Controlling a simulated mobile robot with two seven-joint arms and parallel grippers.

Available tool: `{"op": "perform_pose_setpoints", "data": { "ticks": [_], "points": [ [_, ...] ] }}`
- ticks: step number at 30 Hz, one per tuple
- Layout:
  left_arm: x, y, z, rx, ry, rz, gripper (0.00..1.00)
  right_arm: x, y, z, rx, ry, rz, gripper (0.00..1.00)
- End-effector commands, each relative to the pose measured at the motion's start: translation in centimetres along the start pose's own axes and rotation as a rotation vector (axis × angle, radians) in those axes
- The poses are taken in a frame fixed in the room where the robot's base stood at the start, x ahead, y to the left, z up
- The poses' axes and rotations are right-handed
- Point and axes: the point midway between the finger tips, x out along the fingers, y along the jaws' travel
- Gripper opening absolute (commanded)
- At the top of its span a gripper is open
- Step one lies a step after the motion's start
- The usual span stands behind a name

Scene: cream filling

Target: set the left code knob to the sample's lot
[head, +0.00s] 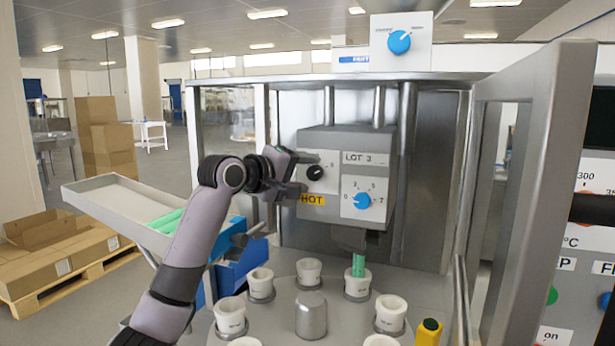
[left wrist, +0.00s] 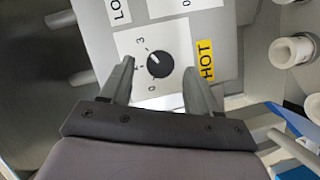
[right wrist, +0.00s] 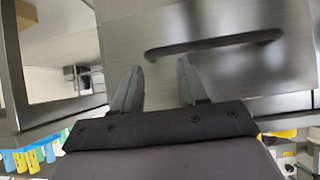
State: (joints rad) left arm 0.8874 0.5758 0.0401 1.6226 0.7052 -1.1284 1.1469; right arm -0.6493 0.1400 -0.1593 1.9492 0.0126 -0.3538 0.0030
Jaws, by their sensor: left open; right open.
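The black code knob (head: 316,172) sits on a white dial plate at the left of the grey machine head, above a yellow HOT label (head: 312,200). In the left wrist view the knob (left wrist: 160,64) lies between the open fingers of my left gripper (left wrist: 159,66), with no clear contact. Its white mark points up-left, between the printed 0 and 3, nearer the 3. In the head view my left gripper (head: 303,172) is at the dial plate. A label (head: 366,158) reads LOT 3. My right gripper (right wrist: 158,75) is open and empty, facing a metal panel.
A blue knob (head: 362,201) on a numbered dial is right of the black knob. White cups (head: 308,271) stand on the round table below. An open metal door (head: 535,170) is at the right. A bar handle (right wrist: 213,45) crosses the panel before my right gripper.

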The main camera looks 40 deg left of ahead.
Motion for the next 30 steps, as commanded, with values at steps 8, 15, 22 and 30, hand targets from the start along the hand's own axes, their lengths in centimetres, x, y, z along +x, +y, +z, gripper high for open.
{"op": "perform_pose_setpoints", "data": {
  "ticks": [8, 15, 22, 30],
  "points": [
    [-3.9, -0.2, 0.1, 0.003, 0.0, -0.001, 0.61, 0.8, 0.0, 1.1, 0.0, 0.0, 0.0, 0.43],
    [-5.3, -0.2, 0.1, 0.002, 0.0, -0.003, 0.61, 0.9, 0.0, 1.2, 0.0, 0.0, 0.0, 0.43],
    [-5.4, -0.1, 0.1, 0.002, -0.001, -0.003, 0.61, 0.9, 0.0, 1.2, 0.0, 0.0, 0.0, 0.43],
    [-5.3, -0.1, 0.1, 0.002, -0.001, -0.003, 0.61, 0.9, 0.0, 1.2, 0.0, 0.0, 0.0, 0.43]
  ]
}}
